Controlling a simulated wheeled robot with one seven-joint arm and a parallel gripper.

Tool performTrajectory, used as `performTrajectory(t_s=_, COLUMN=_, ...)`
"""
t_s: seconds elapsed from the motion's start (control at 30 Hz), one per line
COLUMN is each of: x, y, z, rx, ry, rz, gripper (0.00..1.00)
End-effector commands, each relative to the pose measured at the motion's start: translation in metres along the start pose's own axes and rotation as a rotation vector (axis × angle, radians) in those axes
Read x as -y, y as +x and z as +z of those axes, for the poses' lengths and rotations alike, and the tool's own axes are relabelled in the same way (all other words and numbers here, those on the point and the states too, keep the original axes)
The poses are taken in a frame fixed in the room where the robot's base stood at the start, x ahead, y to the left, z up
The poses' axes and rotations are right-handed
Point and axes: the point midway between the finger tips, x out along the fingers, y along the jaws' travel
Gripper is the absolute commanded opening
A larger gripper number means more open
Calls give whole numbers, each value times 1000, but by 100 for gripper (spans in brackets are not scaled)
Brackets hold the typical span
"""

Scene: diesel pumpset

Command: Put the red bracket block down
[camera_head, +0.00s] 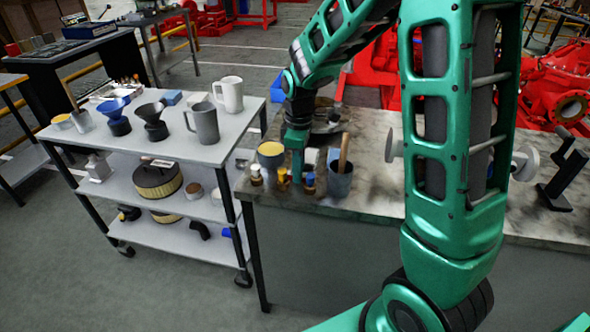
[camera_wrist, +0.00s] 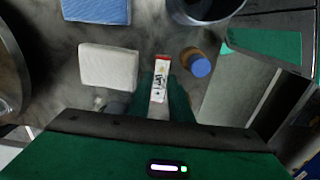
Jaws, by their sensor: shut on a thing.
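In the wrist view, a narrow block with a red end and a white face with dark marks, which looks like the red bracket block (camera_wrist: 161,66), sits between the fingers of my gripper (camera_wrist: 162,92). My gripper is shut on it. In the head view, my gripper (camera_head: 296,165) points down over the left end of the grey worktable (camera_head: 385,205), among small bottles and cans. The held block cannot be made out there. I cannot tell whether it touches the tabletop.
A blue-capped bottle (camera_wrist: 200,66) stands right of the block; a white block (camera_wrist: 108,67) and a blue block (camera_wrist: 97,10) lie to the left. A grey cup with a wooden handle (camera_head: 341,180) and a yellow-topped can (camera_head: 271,155) are close. A loaded cart (camera_head: 180,150) stands left.

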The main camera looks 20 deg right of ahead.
Motion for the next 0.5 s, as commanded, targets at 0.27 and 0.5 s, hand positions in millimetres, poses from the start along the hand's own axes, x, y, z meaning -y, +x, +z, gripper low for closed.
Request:
performTrajectory(t_s=0.27, x=0, y=0, z=0, rx=0, ry=0, rz=0, gripper=37)
performTrajectory(t_s=0.5, x=0, y=-6, z=0, rx=-1, ry=0, rz=1, gripper=37)
